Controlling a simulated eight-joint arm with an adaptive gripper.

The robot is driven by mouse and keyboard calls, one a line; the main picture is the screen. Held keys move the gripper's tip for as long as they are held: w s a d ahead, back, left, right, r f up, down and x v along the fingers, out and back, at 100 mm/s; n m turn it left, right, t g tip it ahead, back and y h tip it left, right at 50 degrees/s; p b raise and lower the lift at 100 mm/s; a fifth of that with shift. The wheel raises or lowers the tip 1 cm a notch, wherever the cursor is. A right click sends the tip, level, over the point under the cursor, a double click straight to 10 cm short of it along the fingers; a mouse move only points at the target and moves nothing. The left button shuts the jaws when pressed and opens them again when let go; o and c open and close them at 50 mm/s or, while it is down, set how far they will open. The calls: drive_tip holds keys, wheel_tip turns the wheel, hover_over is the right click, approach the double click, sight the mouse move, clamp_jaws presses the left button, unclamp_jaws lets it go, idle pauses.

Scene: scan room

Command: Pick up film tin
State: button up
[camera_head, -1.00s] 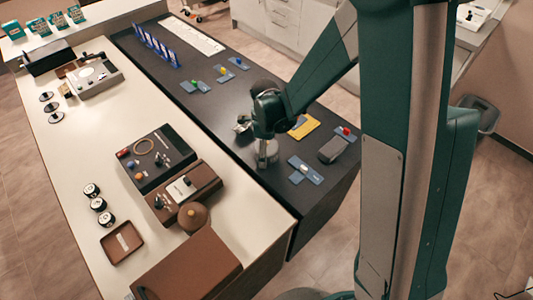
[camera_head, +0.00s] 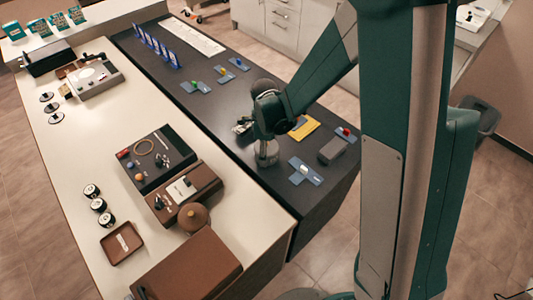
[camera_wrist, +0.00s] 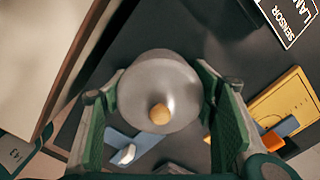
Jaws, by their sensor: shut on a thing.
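The film tin appears to be the round silver-grey lidded tin (camera_wrist: 165,72) with a small tan knob, seen from above in the wrist view. It also shows in the head view as a grey cylinder (camera_head: 266,156) at the dark bench top. My gripper (camera_wrist: 160,92) has its green fingers on both sides of the tin, shut on it. In the head view my gripper (camera_head: 266,140) is directly above the tin and hides its top. I cannot tell whether the tin's underside is clear of the bench.
A yellow plate (camera_head: 304,127), a grey box (camera_head: 332,150) and a blue plate with a white piece (camera_head: 304,171) lie to the right. A cream counter (camera_head: 85,150) with brown and black devices is to the left. A brown round-topped pot (camera_head: 194,218) stands nearer.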

drive_tip(key=shift+c, duration=0.5)
drive_tip(key=shift+r, duration=0.5)
drive_tip(key=c, duration=0.4)
drive_tip(key=shift+r+p, duration=0.75)
drive_tip(key=shift+r, duration=3.75)
